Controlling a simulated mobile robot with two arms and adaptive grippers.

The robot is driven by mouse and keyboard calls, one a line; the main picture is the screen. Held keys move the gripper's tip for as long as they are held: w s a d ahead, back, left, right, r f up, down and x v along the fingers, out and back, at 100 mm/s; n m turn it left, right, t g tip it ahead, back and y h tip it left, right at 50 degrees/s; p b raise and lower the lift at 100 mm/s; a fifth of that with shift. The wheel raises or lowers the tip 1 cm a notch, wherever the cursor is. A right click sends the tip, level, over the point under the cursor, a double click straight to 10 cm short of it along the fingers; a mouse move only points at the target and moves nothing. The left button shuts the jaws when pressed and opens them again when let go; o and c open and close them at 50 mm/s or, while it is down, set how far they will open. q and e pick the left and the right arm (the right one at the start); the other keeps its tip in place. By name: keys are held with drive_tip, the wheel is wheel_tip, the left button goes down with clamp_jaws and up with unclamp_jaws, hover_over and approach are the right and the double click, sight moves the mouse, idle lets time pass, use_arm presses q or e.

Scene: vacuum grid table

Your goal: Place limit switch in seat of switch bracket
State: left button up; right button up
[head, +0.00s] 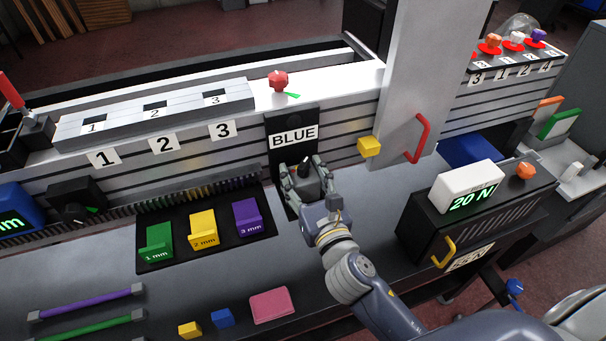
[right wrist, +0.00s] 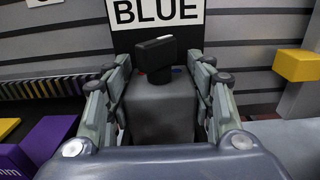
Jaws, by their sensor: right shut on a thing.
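The limit switch (head: 304,170) appears to be the grey block with a black lever on top. In the right wrist view the limit switch (right wrist: 160,105) stands upright between my fingers. My right gripper (head: 307,182) is shut on it, in front of the black plate labelled BLUE (head: 291,150); in the right wrist view my right gripper (right wrist: 160,100) has a finger on each side. This plate (right wrist: 125,40) rises behind the switch and seems to be the switch bracket; its seat is hidden. I cannot tell whether switch and plate touch. My left gripper is not in view.
A black tray (head: 170,258) with green, yellow and purple gauge blocks lies left of my right gripper. A black box (head: 412,222) with a 20 N display stands further right.

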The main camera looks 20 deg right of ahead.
drive_tip(key=shift+f, duration=0.15)
drive_tip(key=o, duration=1.2)
drive_tip(key=shift+r, duration=0.25)
drive_tip(key=shift+s+f, duration=0.2)
drive_tip(key=shift+s, duration=0.2)
drive_tip(key=shift+s+d+r+b, duration=0.1)
drive_tip(key=shift+s+b, duration=0.9)
drive_tip(key=shift+s, duration=1.85)
drive_tip(key=shift+s+d+r+b, duration=0.1)
drive_tip(key=shift+s+b, duration=0.9)
drive_tip(key=shift+s, duration=1.8)
